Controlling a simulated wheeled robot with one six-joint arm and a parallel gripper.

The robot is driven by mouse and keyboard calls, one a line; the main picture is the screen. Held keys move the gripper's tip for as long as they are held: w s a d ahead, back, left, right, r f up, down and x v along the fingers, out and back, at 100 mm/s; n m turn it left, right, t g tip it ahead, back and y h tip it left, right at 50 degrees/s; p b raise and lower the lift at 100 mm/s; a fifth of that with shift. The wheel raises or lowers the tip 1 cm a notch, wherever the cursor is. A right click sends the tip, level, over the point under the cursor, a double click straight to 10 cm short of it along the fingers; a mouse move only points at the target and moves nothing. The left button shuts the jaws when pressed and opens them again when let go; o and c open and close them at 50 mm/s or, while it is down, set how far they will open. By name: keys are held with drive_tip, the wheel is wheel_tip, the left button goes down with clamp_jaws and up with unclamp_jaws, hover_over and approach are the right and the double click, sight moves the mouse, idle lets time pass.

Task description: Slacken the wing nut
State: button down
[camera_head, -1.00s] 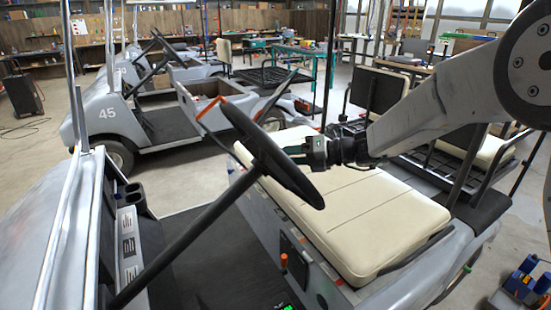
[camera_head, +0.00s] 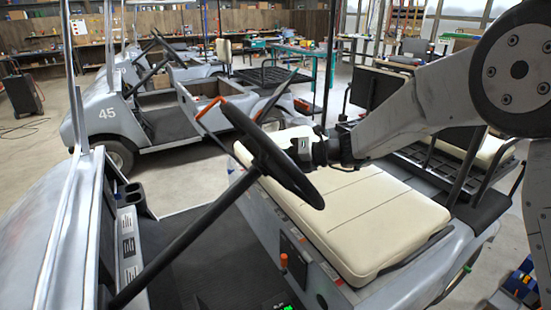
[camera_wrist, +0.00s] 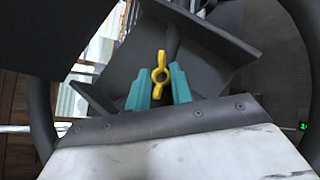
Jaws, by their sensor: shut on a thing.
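The yellow wing nut (camera_wrist: 160,75) shows in the wrist view, its rings lined up along the picture's height. It sits between the two teal fingers of my gripper (camera_wrist: 160,88), which is shut on it. Dark angled plates and a dark rod lie just behind the nut. In the head view my gripper (camera_head: 292,148) is beside the upper right of the steering wheel (camera_head: 270,155), above the cream seat. The wing nut and fingertips cannot be made out there.
The steering wheel and its column (camera_head: 180,245) stand close left of my gripper. The cream seat (camera_head: 350,215) lies below. A grey cart marked 45 (camera_head: 107,118) stands behind at the left. Open floor (camera_head: 40,165) shows between the carts.

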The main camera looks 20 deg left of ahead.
drive_tip(key=shift+n, duration=0.3)
drive_tip(key=n+g, duration=0.1)
drive_tip(key=n+g+y, duration=0.1)
drive_tip(key=shift+w+f+n, duration=0.1)
drive_tip(key=shift+f+n, duration=0.1)
drive_tip(key=shift+n, duration=0.2)
drive_tip(key=n+g, duration=0.4)
drive_tip(key=n, duration=0.1)
drive_tip(key=shift+w+f+n+y, duration=0.15)
drive_tip(key=shift+n+y, duration=0.15)
drive_tip(key=n+g+h, duration=0.1)
drive_tip(key=n+g, duration=0.1)
drive_tip(key=n, duration=0.1)
drive_tip(key=n+g+h, duration=0.1)
drive_tip(key=n+g, duration=0.1)
drive_tip(key=n, duration=0.1)
drive_tip(key=n+g+h, duration=0.1)
drive_tip(key=n+g, duration=0.1)
drive_tip(key=n, duration=0.1)
drive_tip(key=shift+w+a+f+g, duration=0.1)
drive_tip(key=shift+w+a+g, duration=0.15)
drive_tip(key=shift+g, duration=0.15)
drive_tip(key=shift+n, duration=0.5)
drive_tip(key=c, duration=1.2)
unclamp_jaws()
